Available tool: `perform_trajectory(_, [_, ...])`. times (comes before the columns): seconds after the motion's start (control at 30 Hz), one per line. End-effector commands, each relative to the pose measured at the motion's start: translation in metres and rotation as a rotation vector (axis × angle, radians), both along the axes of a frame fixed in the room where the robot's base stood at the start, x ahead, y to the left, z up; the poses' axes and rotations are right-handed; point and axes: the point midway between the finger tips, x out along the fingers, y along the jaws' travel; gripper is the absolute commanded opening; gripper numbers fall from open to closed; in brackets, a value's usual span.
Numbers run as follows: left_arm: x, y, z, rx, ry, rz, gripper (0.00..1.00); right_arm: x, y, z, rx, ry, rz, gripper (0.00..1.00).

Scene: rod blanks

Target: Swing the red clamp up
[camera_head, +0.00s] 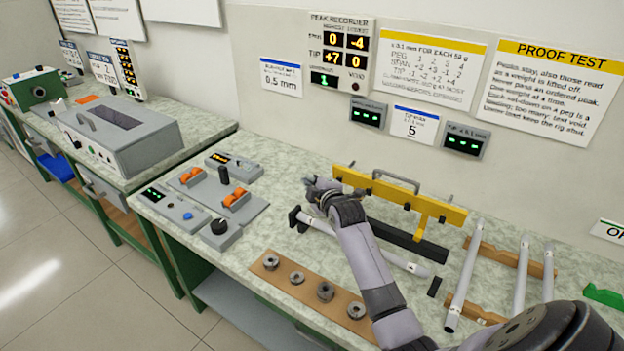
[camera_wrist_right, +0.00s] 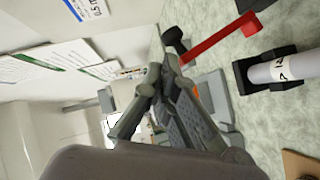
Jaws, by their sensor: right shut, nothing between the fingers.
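The red clamp (camera_wrist_right: 220,42) is a red bar in the right wrist view. My right gripper (camera_head: 322,188) is shut and empty above the bench. In the right wrist view its fingertips (camera_wrist_right: 163,72) are close below the black knob; I cannot tell whether they touch it. A pale rod (camera_wrist_right: 280,70) sits in a black holder (camera_wrist_right: 246,76) beside the clamp. My left gripper is not in view.
A yellow beam (camera_head: 400,190) stands behind my right arm. A brown strip (camera_head: 310,290) with several metal weights lies in front. Control boxes (camera_head: 180,207) stand to the left. Several pale rods (camera_head: 465,275) rest on wooden racks at the right.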

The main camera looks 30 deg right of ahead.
Motion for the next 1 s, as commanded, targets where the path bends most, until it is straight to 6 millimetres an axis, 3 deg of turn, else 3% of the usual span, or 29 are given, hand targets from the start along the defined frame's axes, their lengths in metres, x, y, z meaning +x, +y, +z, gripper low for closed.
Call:
perform_trajectory(0.57, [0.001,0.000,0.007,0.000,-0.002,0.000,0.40,0.004,-0.009,0.001,0.017,0.006,0.000,0.00])
perform_trajectory(0.8, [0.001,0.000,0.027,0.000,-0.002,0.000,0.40,0.014,-0.034,0.006,0.178,0.077,-0.001,0.00])
perform_trajectory(1.0, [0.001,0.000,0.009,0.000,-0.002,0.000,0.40,0.023,-0.056,-0.004,0.219,0.093,-0.001,0.00])
